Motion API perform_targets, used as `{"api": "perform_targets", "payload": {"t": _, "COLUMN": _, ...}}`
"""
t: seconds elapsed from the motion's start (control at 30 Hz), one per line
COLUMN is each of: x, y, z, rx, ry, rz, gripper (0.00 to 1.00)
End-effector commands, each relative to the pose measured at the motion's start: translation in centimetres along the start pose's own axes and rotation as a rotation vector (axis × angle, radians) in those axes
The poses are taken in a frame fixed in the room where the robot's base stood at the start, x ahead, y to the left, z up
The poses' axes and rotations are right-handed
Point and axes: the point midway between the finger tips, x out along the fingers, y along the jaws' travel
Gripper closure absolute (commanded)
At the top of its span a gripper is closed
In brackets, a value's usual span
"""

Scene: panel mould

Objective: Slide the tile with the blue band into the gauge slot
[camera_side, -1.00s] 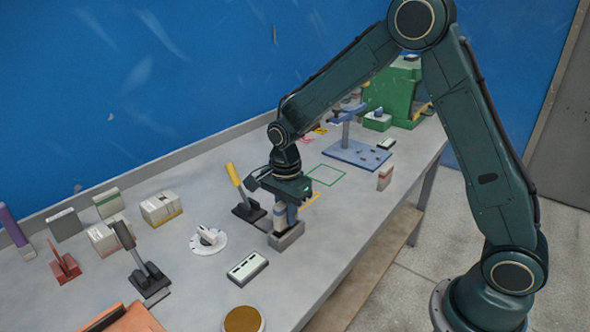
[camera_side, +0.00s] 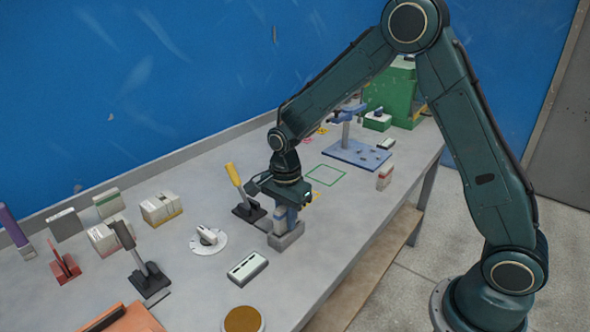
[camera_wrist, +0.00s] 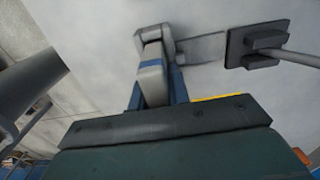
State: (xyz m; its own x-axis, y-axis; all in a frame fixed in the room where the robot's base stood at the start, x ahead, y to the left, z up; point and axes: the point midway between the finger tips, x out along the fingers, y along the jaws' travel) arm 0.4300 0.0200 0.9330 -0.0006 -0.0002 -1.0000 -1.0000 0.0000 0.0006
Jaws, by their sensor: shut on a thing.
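My gripper (camera_side: 286,213) is shut on a pale tile (camera_side: 279,218), held upright beneath the dark green palm. In the side view the tile's lower end is at the grey gauge block (camera_side: 287,238) on the bench. It seems to meet the top of the block, but I cannot tell how deep it sits in the slot. In the wrist view the tile (camera_wrist: 152,82) stands between bluish fingers, with the grey gauge block (camera_wrist: 152,36) just beyond it. The fingers partly cover the tile, and its blue band is not clear in the side view.
A yellow-handled lever (camera_side: 236,178) stands close to the left of the gauge. A white dial (camera_side: 208,240) and a switch box (camera_side: 248,268) lie nearby. A red-banded tile (camera_side: 384,177) stands to the right, near a blue fixture (camera_side: 352,153). The bench front edge is close by.

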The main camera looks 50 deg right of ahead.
Motion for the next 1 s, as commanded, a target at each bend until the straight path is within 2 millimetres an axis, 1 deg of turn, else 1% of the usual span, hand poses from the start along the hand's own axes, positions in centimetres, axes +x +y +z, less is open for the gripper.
{"api": "perform_targets", "payload": {"t": 0.3, "x": 0.6, "y": 0.0, "z": 0.0, "rx": 0.0, "ry": 0.0, "rz": -0.001, "gripper": 1.0}}
{"api": "perform_targets", "payload": {"t": 0.33, "x": 0.6, "y": 0.0, "z": 0.0, "rx": 0.0, "ry": 0.0, "rz": -0.001, "gripper": 0.78}}
{"api": "perform_targets", "payload": {"t": 0.43, "x": 0.6, "y": 0.0, "z": 0.0, "rx": 0.0, "ry": 0.0, "rz": 0.0, "gripper": 0.58}}
{"api": "perform_targets", "payload": {"t": 0.47, "x": 0.6, "y": 0.0, "z": 0.0, "rx": 0.0, "ry": 0.0, "rz": 0.0, "gripper": 0.57}}
{"api": "perform_targets", "payload": {"t": 0.77, "x": 0.5, "y": 0.1, "z": 0.0, "rx": 0.0, "ry": 0.0, "rz": 0.004, "gripper": 0.57}}
{"api": "perform_targets", "payload": {"t": 0.87, "x": 0.1, "y": 0.1, "z": 0.0, "rx": 0.0, "ry": 0.0, "rz": 0.002, "gripper": 0.57}}
{"api": "perform_targets", "payload": {"t": 1.0, "x": -1.1, "y": -0.1, "z": 0.0, "rx": 0.0, "ry": 0.0, "rz": -0.002, "gripper": 0.57}}
